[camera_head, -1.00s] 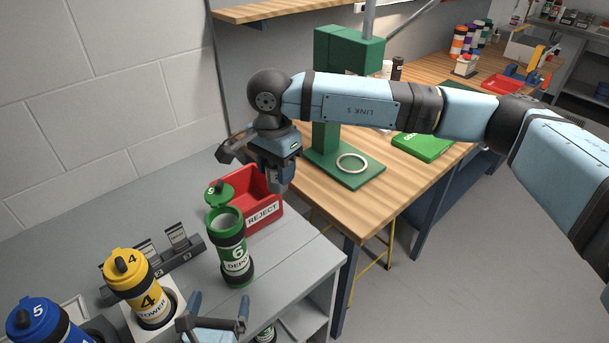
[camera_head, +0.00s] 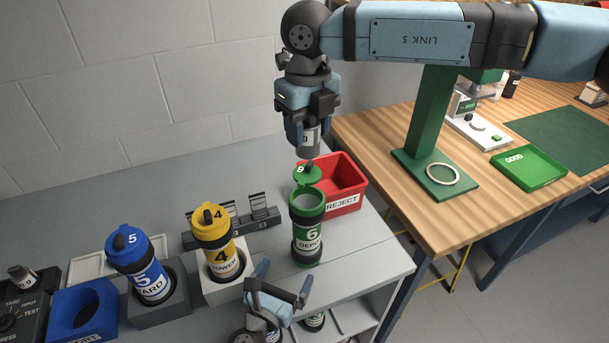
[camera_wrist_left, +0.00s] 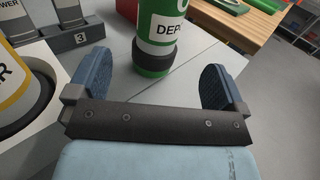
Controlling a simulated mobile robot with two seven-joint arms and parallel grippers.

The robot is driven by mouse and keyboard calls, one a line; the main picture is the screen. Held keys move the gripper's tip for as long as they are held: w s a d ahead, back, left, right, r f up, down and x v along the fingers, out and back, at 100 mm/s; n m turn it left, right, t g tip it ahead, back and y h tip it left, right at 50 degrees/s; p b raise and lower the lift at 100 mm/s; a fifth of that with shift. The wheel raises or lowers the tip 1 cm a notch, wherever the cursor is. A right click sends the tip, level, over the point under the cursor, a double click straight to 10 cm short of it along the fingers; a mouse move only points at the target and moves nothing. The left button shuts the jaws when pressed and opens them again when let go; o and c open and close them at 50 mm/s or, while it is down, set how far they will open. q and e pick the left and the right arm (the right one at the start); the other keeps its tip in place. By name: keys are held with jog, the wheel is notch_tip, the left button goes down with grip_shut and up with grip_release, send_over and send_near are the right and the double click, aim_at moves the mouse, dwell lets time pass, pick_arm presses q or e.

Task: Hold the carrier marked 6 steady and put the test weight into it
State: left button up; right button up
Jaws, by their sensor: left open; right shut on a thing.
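The carrier marked 6 (camera_head: 307,229), a green and white tube with black bands, stands upright on the grey bench. Its green lid (camera_head: 308,176) is flipped open at the back and its mouth faces up. My right gripper (camera_head: 308,130) points down and is shut on the test weight (camera_head: 309,143), a grey cylinder, above and behind the open lid. My left gripper (camera_head: 284,280) is open in front of the carrier and not touching it. In the left wrist view the carrier's lower part (camera_wrist_left: 160,38) shows beyond and between the two spread fingers (camera_wrist_left: 155,80).
The red REJECT bin (camera_head: 347,199) stands right behind the carrier. Carriers 4 (camera_head: 218,250) and 5 (camera_head: 140,268) stand in holders to the left. A low dark rack (camera_head: 200,240) is behind carrier 4. A green press (camera_head: 428,125) stands on the wooden bench.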

aim_at(302, 244)
pick_arm(q)
jog(key=x, duration=1.1)
jog(key=shift+w+d, duration=0.15)
jog(key=shift+w, duration=0.15)
jog(key=c, duration=1.1)
jog(key=shift+c, duration=0.2)
pick_arm(e)
notch_tip(302, 244, down, 11)
jog(key=shift+r, duration=0.15)
